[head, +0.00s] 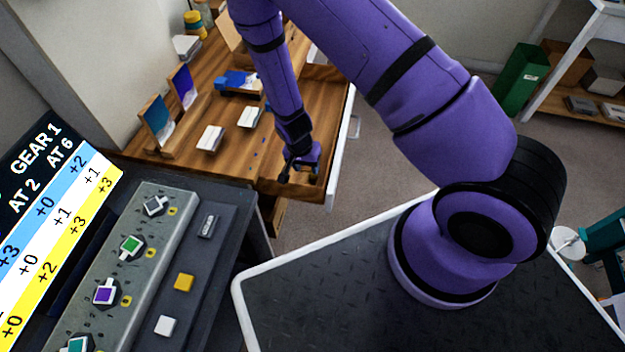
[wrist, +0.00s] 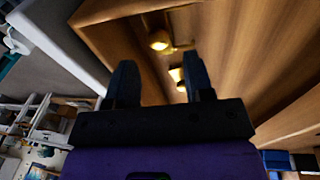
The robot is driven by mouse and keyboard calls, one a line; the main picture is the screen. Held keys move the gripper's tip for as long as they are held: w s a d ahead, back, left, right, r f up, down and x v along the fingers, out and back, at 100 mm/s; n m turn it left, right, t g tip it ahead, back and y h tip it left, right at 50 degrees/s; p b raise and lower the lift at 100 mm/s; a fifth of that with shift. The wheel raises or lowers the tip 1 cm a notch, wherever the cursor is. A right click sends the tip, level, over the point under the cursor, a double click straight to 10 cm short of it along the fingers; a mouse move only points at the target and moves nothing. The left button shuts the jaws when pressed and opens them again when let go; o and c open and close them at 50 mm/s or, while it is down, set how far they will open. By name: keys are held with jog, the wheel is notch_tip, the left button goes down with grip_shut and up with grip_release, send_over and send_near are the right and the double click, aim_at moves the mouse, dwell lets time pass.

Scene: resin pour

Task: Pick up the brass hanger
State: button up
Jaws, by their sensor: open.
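My gripper (head: 300,172) hangs low at the front end of the wooden table in the head view. Its two dark fingers stand apart with nothing held between them in the wrist view (wrist: 160,78). Shiny brass shapes show beyond the fingertips inside a wooden recess. One brass piece (wrist: 159,41) lies farther off, with a thin part running to the right. Another (wrist: 178,74) shows beside the right finger, which may hide part of it. I take these to be the brass hanger, but cannot tell if they are one piece. No brass hanger can be made out in the head view.
Wooden walls (wrist: 105,10) border the recess. The wooden table (head: 200,175) carries white blocks (head: 210,138), a blue-and-white item (head: 239,82) and upright picture panels (head: 156,122). A grey panel with coloured knobs (head: 125,262) stands at the left.

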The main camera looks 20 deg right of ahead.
aim_at(312, 176)
jog(key=shift+w+d+f, duration=0.1)
jog(key=shift+d+f, duration=0.2)
jog(key=shift+f, duration=0.9)
jog(key=shift+d+f, duration=0.3)
jog(key=shift+f, duration=0.9)
jog(key=shift+w+d+f, duration=0.1)
jog(key=shift+d+f, duration=0.2)
jog(key=shift+f, duration=0.9)
jog(key=shift+s, duration=0.1)
jog(key=c, duration=0.8)
